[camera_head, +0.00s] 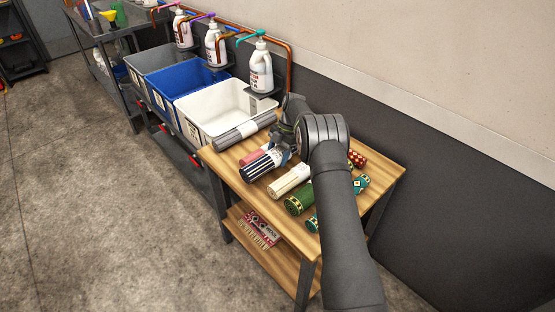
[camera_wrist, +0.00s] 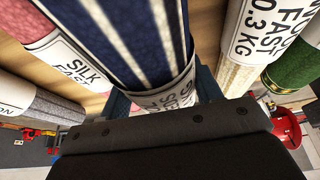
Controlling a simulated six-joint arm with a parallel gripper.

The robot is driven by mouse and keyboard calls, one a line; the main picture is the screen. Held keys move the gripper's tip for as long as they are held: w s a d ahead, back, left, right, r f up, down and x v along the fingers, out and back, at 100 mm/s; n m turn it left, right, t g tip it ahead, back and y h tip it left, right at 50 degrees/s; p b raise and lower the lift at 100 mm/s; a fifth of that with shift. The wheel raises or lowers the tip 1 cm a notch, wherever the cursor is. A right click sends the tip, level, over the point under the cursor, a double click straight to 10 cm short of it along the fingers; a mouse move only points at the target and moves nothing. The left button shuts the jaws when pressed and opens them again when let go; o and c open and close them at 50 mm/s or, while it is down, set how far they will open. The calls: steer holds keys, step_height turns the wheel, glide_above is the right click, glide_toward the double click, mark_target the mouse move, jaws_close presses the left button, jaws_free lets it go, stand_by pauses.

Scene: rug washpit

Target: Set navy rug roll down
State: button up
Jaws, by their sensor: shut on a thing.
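The navy rug roll (camera_head: 262,164) has white stripes and a paper label. It is at the left part of the wooden table, between a pink roll (camera_head: 252,154) and a cream roll (camera_head: 290,180). My gripper (camera_head: 284,152) is shut on it near its labelled part, and the arm hides its far end. In the wrist view the navy roll (camera_wrist: 125,35) fills the upper middle, with my gripper's fingers (camera_wrist: 163,95) on both sides of its label. It is low over the tabletop or touching it; I cannot tell which.
The wooden table (camera_head: 222,160) also bears a grey roll (camera_head: 243,130), a green roll (camera_head: 300,203) and several patterned rolls. White (camera_head: 213,131), blue (camera_head: 186,95) and grey tubs stand behind to the left, with pump bottles (camera_head: 261,72) above. Neighbouring rolls leave little side room.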

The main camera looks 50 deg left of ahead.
steer(key=shift+f, duration=1)
steer(key=o, duration=1)
steer(key=shift+f, duration=0.15)
steer(key=v, duration=1.2)
